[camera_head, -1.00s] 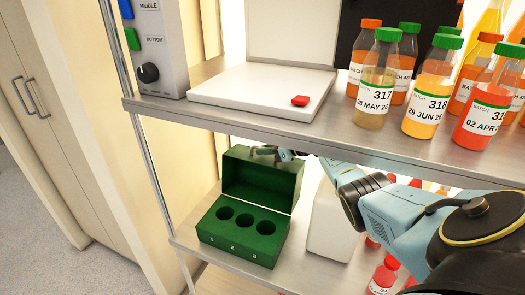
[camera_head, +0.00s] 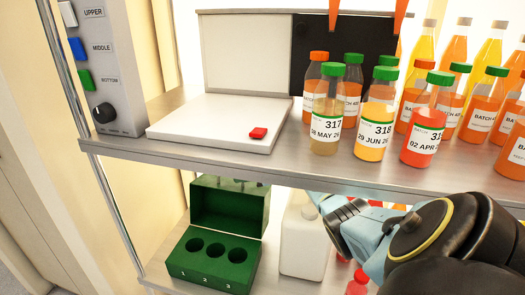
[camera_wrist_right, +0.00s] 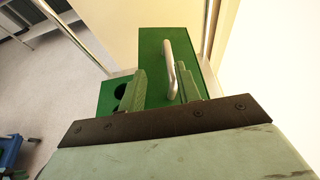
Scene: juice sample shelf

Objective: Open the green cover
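The green box stands on the lower shelf with its green cover (camera_head: 230,208) raised and leaning back, so the three numbered holes in its base (camera_head: 212,262) show. In the right wrist view the cover (camera_wrist_right: 152,50) fills the middle, with a pale bar handle (camera_wrist_right: 170,70) on it. My right gripper (camera_wrist_right: 160,90) is open, its fingers apart on either side of the handle's near end; the handle is closer to the right finger. I cannot tell whether they touch. In the head view my right gripper is mostly hidden by the upper shelf. My left gripper is not in view.
The upper shelf edge (camera_head: 300,172) overhangs the box. A white jug (camera_head: 305,240) stands right of the box, with red bottles (camera_head: 357,284) beyond. Above are a white board (camera_head: 215,130) with a red piece, labelled juice bottles (camera_head: 375,120) and a button panel (camera_head: 100,70).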

